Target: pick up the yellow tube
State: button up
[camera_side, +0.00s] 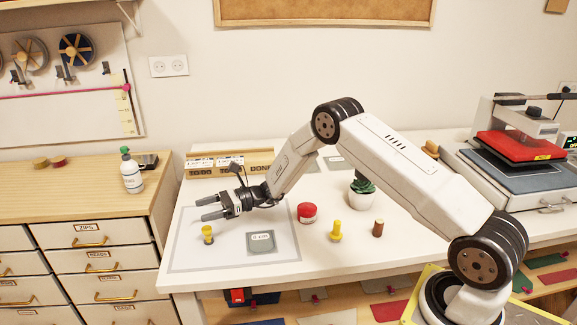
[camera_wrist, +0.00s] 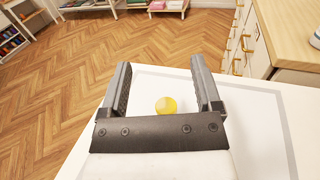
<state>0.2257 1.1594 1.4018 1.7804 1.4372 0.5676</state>
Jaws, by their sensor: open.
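A small yellow tube (camera_side: 208,234) stands upright on the white table, near the left edge of the outlined area. Its round yellow top (camera_wrist: 167,105) shows between my fingers in the wrist view. My gripper (camera_side: 206,209) is open and empty, its fingers pointing left. In the side view the fingers are above the tube and apart from it. In the wrist view the gripper (camera_wrist: 160,64) has one finger on each side of the yellow top. A second yellow upright piece (camera_side: 336,230) stands farther right on the table; I cannot tell whether it is also a tube.
A red round tin (camera_side: 307,212), a brown spool (camera_side: 378,228) and a potted plant (camera_side: 362,188) stand to the right. A wooden rack (camera_side: 232,160) is behind. The table's front edge is close.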

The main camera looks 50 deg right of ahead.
aim_at(208, 227)
jog(key=shift+f, duration=0.9)
jog(key=shift+f, duration=2.25)
jog(key=shift+w+a+f, duration=0.1)
jog(key=shift+a+f, duration=0.05)
jog(key=shift+a, duration=0.2)
jog(key=shift+x, duration=1.2)
grip_shut()
